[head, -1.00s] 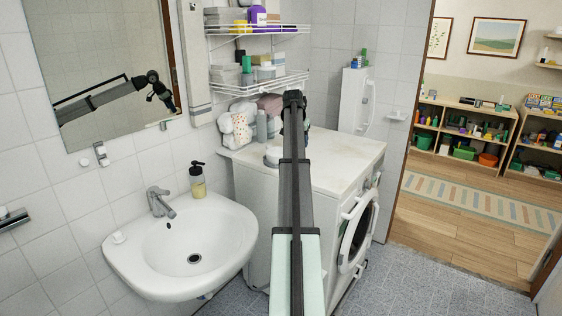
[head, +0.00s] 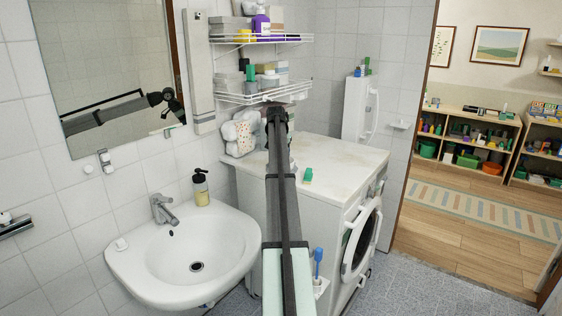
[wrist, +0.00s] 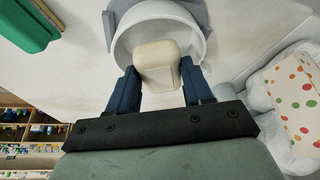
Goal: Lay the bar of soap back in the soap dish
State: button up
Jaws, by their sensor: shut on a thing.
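The cream bar of soap (wrist: 158,62) is between the two blue fingers of my gripper (wrist: 155,85) in the wrist view. The gripper is shut on it. Beyond the soap is a round white vessel with a grey outer part (wrist: 197,22) on the pale top. The soap overlaps its opening in the picture; I cannot tell whether it is inside or above. In the head view my gripper (head: 277,112) is over the back of the washing machine, and the arm hides its fingers and the soap. No soap dish is clearly identifiable; a small white wall holder (head: 399,124) is at the right.
A green object (head: 307,175) lies on the washing machine top (head: 340,160), right of my arm. A spotted bag (wrist: 298,95) stands close to my gripper's right in the wrist view. Wire shelves (head: 262,92) hang above. The sink (head: 185,250) is left.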

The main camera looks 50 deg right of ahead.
jog(key=shift+f, duration=1.75)
jog(key=shift+f, duration=0.1)
jog(key=o, duration=1.2)
jog(key=shift+c, duration=0.2)
jog(key=v, duration=1.2)
